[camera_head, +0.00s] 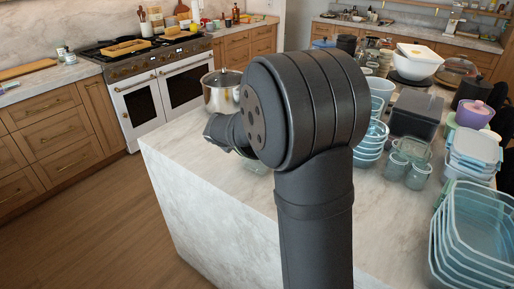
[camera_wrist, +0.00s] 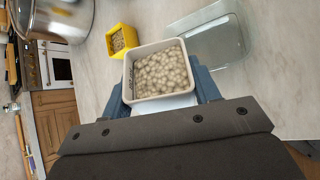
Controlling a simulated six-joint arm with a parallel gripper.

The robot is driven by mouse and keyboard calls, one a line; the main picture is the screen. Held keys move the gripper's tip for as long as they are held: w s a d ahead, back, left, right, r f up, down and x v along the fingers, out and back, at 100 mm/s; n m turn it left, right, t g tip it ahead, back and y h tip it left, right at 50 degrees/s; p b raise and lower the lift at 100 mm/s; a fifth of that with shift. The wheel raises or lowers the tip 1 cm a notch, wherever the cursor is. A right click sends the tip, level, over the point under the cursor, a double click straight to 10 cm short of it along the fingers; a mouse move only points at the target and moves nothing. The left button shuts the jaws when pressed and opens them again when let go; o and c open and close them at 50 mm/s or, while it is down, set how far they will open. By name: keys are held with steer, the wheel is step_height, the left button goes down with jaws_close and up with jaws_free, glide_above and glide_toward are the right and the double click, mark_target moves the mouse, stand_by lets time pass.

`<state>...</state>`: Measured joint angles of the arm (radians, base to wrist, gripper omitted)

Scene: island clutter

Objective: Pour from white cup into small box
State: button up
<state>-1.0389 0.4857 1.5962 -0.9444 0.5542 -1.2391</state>
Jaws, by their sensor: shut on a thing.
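In the wrist view my gripper (camera_wrist: 163,98) is shut on a white square cup (camera_wrist: 130,88), with a blue-grey finger on each side of it. The cup is filled with many small pale round pieces (camera_wrist: 160,72). A small yellow box (camera_wrist: 112,33) stands on the marble counter just beyond the cup, up and to the left, with some small grainy pieces inside. The cup and the yellow box look apart. In the head view my arm hides the cup, the yellow box and the fingertips.
A steel pot (camera_head: 221,92) stands on the island (camera_head: 190,163) near its left edge; it also shows in the wrist view (camera_wrist: 58,18). A clear glass container (camera_wrist: 212,42) lies right of the cup. Stacked bowls, jars and tubs crowd the island's right side.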

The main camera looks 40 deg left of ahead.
steer(key=shift+w+d+f+m+g, duration=0.15)
steer(key=shift+w+d+m+g, duration=0.15)
steer(key=shift+g, duration=0.1)
steer(key=shift+w+y, duration=0.1)
steer(key=shift+y, duration=0.3)
steer(key=shift+f+g, duration=0.1)
steer(key=shift+g, duration=0.2)
steer(key=shift+w+d+f+m+g+y, duration=0.1)
steer(key=shift+f+m+g+y, duration=0.05)
steer(key=shift+m+g+y, duration=0.15)
stand_by(0.5)
steer(key=shift+w+d+r+m+g+y, duration=0.15)
steer(key=shift+r+m+g+y, duration=0.2)
steer(key=shift+g, duration=0.25)
steer(key=shift+y, duration=0.25)
